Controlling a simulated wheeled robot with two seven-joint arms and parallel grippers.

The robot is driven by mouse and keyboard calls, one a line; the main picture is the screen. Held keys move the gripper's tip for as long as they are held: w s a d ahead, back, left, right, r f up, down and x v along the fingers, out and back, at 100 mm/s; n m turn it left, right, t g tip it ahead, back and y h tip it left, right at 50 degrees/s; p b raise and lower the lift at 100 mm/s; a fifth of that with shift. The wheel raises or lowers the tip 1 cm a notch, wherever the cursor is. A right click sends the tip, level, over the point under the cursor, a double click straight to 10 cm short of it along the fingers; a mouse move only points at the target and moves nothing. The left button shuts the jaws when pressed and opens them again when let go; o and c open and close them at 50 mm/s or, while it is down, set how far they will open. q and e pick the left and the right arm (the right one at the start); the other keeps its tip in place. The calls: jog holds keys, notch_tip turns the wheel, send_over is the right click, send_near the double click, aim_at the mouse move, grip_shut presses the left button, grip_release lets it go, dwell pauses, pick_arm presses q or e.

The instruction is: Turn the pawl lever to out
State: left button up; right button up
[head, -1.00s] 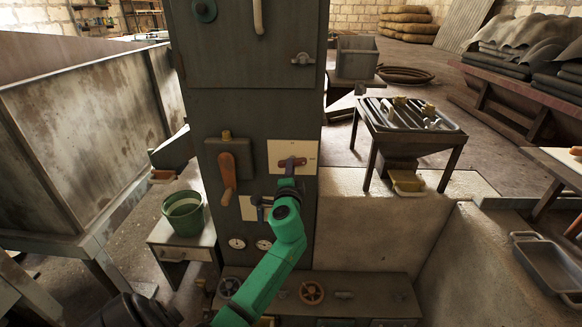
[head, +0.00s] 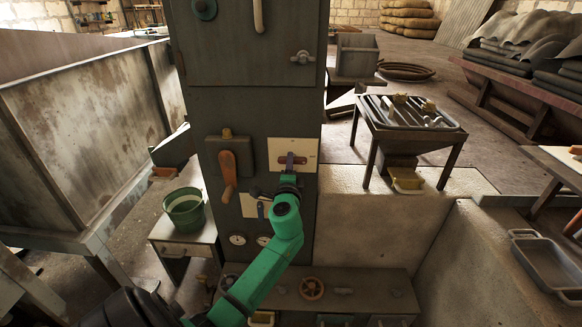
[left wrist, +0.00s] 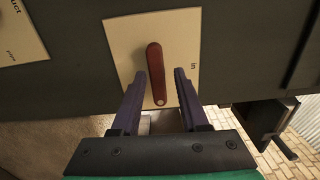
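The pawl lever (left wrist: 155,70) is a red-brown handle on a pale plate (left wrist: 118,38) marked "in" near one edge. The plate also shows on the cabinet front in the head view (head: 308,147), partly covered by my gripper. In the left wrist view the lever passes between the two purple fingers of my left gripper (left wrist: 160,73). The fingers are apart, with a gap on each side of the lever. In the head view my left gripper (head: 290,168) is in front of this plate. My right gripper is in neither view.
A brown-handled crank (head: 228,175) is on the cabinet to the left of the plate. A second small lever plate (head: 250,205) is below. A green bucket (head: 184,211) stands on a small table at left. Handwheels (head: 311,288) are low in front.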

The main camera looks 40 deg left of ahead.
pick_arm(q)
jog(key=shift+f, duration=0.15)
jog(key=b+v, duration=0.1)
jog(key=v, duration=1.3)
jog(key=shift+s, duration=0.2)
jog(key=shift+d, duration=0.1)
